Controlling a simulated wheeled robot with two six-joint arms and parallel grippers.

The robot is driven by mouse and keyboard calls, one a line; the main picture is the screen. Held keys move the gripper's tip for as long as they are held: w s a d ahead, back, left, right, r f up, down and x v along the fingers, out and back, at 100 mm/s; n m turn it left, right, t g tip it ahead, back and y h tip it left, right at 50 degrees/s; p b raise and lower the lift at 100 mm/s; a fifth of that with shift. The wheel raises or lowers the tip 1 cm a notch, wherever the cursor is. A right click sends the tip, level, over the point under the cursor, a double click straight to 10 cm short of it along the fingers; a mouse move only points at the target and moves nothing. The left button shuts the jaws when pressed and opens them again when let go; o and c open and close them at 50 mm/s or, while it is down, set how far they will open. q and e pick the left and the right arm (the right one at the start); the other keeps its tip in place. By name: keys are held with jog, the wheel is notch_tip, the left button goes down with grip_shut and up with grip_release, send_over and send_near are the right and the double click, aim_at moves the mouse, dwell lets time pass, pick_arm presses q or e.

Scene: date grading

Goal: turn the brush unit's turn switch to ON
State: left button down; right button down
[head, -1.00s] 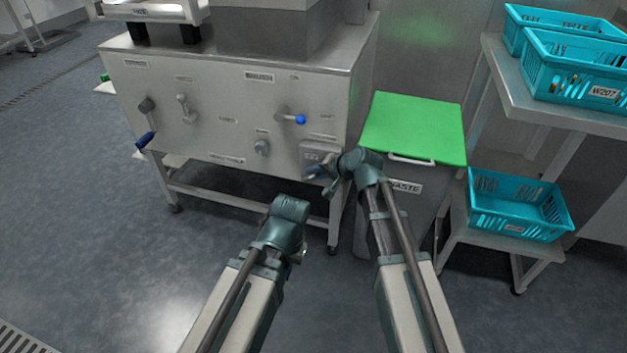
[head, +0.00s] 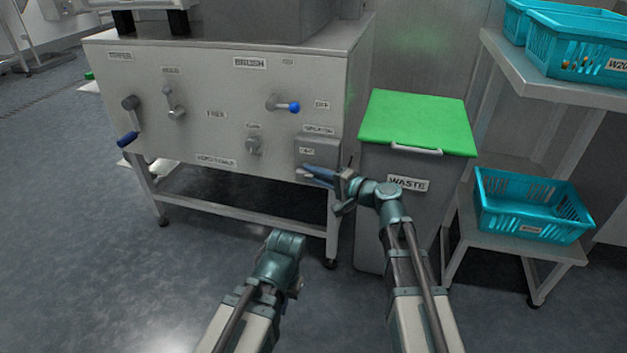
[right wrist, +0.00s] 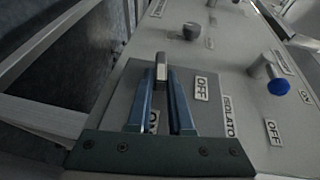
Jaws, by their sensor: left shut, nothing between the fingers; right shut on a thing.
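The brush unit (head: 225,100) is a grey steel cabinet with a front panel of labelled controls. A grey isolator box (head: 320,147) sits at the panel's lower right. In the right wrist view, a short grey switch handle (right wrist: 162,66) stands out from this box. An OFF label (right wrist: 202,88) is right of it; an ON label (right wrist: 153,121) is partly hidden behind the fingers. My right gripper (head: 312,173) is shut on the handle; its blue fingertips (right wrist: 161,80) close around it. My left gripper (head: 294,285) is low in front of the cabinet, shut and empty, its fingers mostly hidden.
Other panel controls are a blue-tipped lever (head: 283,104), a small knob (head: 254,145) and a crank (head: 129,120). A green-lidded waste bin (head: 418,120) stands close right of the cabinet. Blue crates (head: 530,215) sit on shelving farther right. Open floor lies at the left.

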jog(key=shift+s, duration=0.1)
dwell(0.4)
jog(key=c, duration=0.8)
grip_release()
jog(key=p+v, duration=0.1)
jog(key=v, duration=1.2)
jog(key=shift+s+d+f, duration=0.1)
jog(key=shift+s+d, duration=0.15)
jog(key=shift+d, duration=0.05)
